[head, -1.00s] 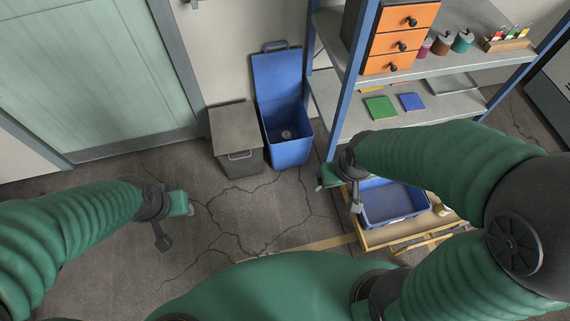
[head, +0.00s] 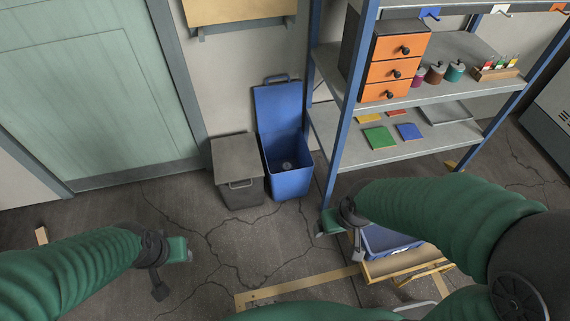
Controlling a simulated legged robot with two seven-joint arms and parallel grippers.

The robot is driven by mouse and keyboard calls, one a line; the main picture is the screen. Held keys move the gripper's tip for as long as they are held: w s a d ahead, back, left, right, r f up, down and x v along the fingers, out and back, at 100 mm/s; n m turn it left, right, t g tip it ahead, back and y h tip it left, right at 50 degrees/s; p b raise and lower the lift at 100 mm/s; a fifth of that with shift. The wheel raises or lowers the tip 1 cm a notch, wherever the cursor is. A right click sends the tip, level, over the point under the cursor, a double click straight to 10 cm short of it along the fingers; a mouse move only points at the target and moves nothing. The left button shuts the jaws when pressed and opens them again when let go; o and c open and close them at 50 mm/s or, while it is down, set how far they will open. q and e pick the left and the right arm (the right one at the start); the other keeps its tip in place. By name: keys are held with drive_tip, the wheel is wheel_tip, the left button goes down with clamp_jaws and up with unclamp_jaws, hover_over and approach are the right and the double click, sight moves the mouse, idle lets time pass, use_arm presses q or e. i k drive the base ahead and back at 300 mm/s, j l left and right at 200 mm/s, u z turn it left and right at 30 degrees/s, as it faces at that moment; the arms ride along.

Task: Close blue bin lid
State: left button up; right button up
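The blue bin (head: 291,178) stands on the floor against the back wall. Its blue lid (head: 279,110) is open, upright and leaning back, with a handle on its top edge. A small dark round thing shows inside the bin. My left gripper (head: 188,252) is at the lower left, in front of the bins and well apart from the blue bin. My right gripper (head: 322,231) is in front and to the right of the blue bin, apart from it. Neither gripper visibly holds anything, but the finger gaps are too small to make out.
A grey lidded bin (head: 238,190) stands left of the blue bin, close beside it. A shelf unit (head: 342,120) with orange drawers (head: 395,66) stands to the right. A blue tray (head: 385,240) on a wooden frame lies below my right arm.

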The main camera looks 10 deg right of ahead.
sight(278, 106)
drive_tip(key=i+j, duration=0.25)
drive_tip(key=i, duration=0.2)
drive_tip(key=i+j, duration=0.25)
drive_tip(key=i, duration=0.2)
drive_tip(key=i+j, duration=0.3)
drive_tip(key=i, duration=0.15)
drive_tip(key=i+j+z, duration=0.1)
drive_tip(key=i+j, duration=0.15)
drive_tip(key=i, duration=0.2)
